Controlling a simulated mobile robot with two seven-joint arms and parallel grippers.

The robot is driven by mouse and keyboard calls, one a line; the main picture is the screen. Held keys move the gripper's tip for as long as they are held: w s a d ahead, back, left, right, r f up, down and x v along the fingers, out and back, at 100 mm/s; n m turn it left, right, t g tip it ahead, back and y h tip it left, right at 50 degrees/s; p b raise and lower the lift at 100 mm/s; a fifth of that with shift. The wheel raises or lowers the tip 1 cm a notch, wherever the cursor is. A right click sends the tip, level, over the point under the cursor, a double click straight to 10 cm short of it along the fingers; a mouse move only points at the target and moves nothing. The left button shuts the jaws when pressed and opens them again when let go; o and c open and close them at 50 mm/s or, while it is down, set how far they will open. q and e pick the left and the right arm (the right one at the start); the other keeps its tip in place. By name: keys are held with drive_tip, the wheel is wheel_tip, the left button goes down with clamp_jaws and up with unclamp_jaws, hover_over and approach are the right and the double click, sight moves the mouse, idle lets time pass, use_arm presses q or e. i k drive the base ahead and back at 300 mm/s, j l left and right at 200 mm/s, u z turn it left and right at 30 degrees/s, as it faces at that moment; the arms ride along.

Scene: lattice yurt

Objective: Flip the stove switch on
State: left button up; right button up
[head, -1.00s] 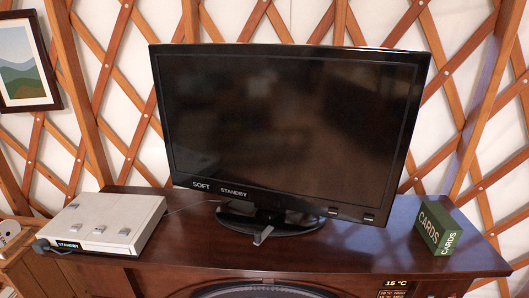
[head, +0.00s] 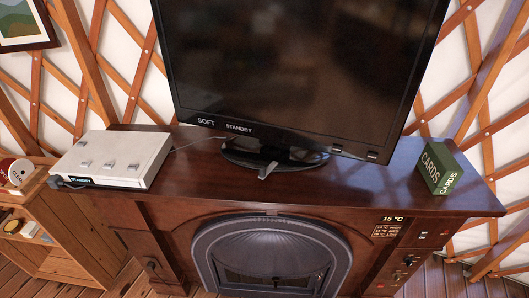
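The stove is a dark wooden mantel unit with an arched grey metal door (head: 270,240) in its front. On the right of its front is a lit display (head: 392,219) reading 15 °C, with smaller lines of text below it. Right of the display, the side panel (head: 432,234) carries small red and light-coloured marks. Lower down are small metallic controls (head: 408,260); which one is the stove switch, and its position, are too small to tell. No glow shows behind the door. Neither of my grippers is in view.
On the mantel top stand a television (head: 300,70) showing STANDBY, a white console box (head: 112,158) at the left and a green CARDS box (head: 440,166) at the right. A wooden shelf (head: 75,235) stands left of the stove. Wooden floor shows at the bottom left.

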sight(423, 233)
drive_tip(key=z, duration=1.3)
